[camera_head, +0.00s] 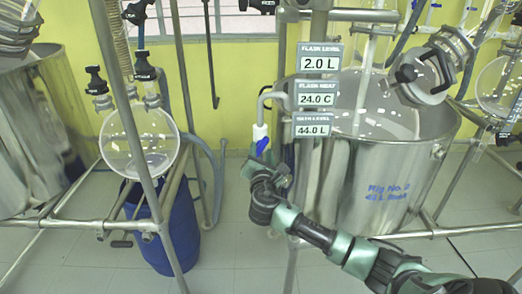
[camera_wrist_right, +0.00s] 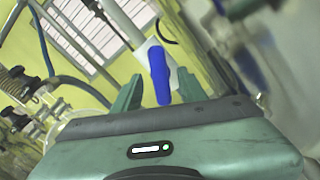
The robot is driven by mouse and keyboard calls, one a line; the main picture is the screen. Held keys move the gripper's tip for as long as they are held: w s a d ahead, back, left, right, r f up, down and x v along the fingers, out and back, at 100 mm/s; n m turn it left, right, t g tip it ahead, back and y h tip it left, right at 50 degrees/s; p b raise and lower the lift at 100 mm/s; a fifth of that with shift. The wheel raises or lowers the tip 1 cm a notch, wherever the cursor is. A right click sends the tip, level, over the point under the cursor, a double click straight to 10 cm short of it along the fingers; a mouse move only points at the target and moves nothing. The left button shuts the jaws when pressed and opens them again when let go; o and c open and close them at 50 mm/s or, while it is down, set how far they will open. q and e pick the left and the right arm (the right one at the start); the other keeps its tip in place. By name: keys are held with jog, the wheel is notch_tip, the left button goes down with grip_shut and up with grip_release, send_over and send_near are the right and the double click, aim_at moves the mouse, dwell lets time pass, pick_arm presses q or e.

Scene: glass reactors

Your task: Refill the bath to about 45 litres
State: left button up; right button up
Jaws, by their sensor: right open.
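The steel bath (camera_head: 385,190) stands at the right, with water and glassware inside. Three signs hang at its left edge: flask level 2.0 L, flask heat 24.0 C, and the bath level sign (camera_head: 312,125) reading 44.0 L. A grey pipe with a white valve and a blue lever (camera_head: 262,146) is just left of the signs. My right gripper (camera_head: 266,168) is open just below the lever. In the right wrist view, the blue lever (camera_wrist_right: 160,76) shows between the open fingers (camera_wrist_right: 158,92); I cannot tell whether they touch it. My left gripper is not in view.
A round glass flask (camera_head: 140,145) hangs in a metal frame at the left, above a blue drum (camera_head: 165,225). Another steel vessel (camera_head: 35,130) stands at far left. Metal frame poles (camera_head: 135,110) cross the left side. Some tiled floor shows between the frames.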

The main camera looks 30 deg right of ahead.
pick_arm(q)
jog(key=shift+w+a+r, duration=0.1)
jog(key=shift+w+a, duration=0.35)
pick_arm(e)
jog(key=shift+w+d, duration=0.25)
grip_shut()
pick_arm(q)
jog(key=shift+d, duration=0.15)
pick_arm(e)
jog(key=shift+f+m, duration=0.1)
jog(key=shift+m, duration=0.2)
jog(key=shift+b, duration=0.3)
jog(key=m+b, duration=0.2)
jog(key=m, duration=0.2)
jog(key=shift+f, duration=0.1)
jog(key=m+b, duration=0.2)
jog(key=m, duration=0.2)
jog(key=shift+m, duration=0.4)
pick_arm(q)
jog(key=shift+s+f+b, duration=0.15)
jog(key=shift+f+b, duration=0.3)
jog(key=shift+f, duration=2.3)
pick_arm(e)
jog(key=shift+m, duration=1.3)
